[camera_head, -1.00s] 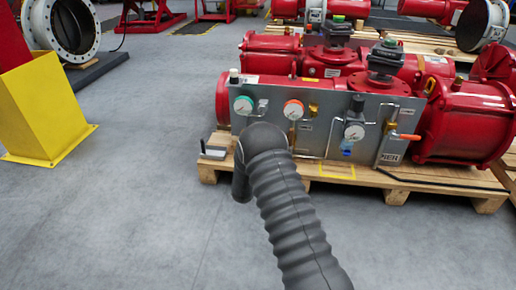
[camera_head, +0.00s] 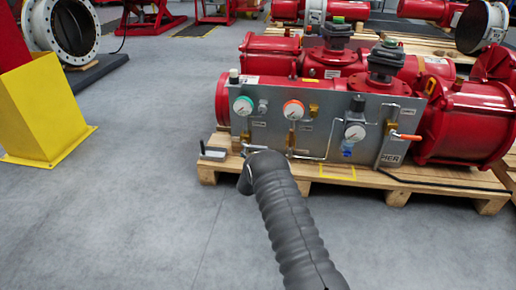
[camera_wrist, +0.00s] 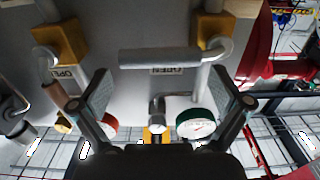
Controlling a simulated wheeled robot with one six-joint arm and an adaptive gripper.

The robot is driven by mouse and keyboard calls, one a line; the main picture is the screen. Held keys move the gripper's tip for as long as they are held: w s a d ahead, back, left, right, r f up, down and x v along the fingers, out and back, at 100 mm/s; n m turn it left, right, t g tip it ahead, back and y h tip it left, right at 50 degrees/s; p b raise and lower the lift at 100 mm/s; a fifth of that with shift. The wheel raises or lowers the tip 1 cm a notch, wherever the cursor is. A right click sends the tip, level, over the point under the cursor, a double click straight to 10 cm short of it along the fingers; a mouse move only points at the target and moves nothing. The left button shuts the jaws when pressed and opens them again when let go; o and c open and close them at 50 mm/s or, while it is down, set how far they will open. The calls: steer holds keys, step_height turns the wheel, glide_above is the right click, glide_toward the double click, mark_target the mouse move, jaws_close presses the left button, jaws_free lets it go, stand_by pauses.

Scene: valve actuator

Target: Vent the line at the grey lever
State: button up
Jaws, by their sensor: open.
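The grey lever (camera_wrist: 160,56) lies level across the upper middle of the wrist view, where the panel appears upside down. Its bent arm runs to a brass valve block (camera_wrist: 217,32). An upside-down OPEN label sits beside the handle. My gripper (camera_wrist: 160,80) is open and empty, with one finger on each side of the picture and the handle ahead of the gap. I cannot tell if a finger touches it. In the head view my grey-sleeved arm hides the gripper, and the lever is not clear there. The metal panel (camera_head: 270,137) stands upright.
Green-rimmed (camera_head: 243,105) and orange-rimmed (camera_head: 293,110) gauges are on the panel, with another gauge (camera_head: 355,132) to their right. An orange-handled lever (camera_head: 407,137) is at the panel's right. Red cylinders (camera_head: 465,120) and a wooden pallet (camera_head: 400,182) surround it.

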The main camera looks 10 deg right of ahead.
mark_target(258, 147)
steer(key=shift+x, duration=1.7)
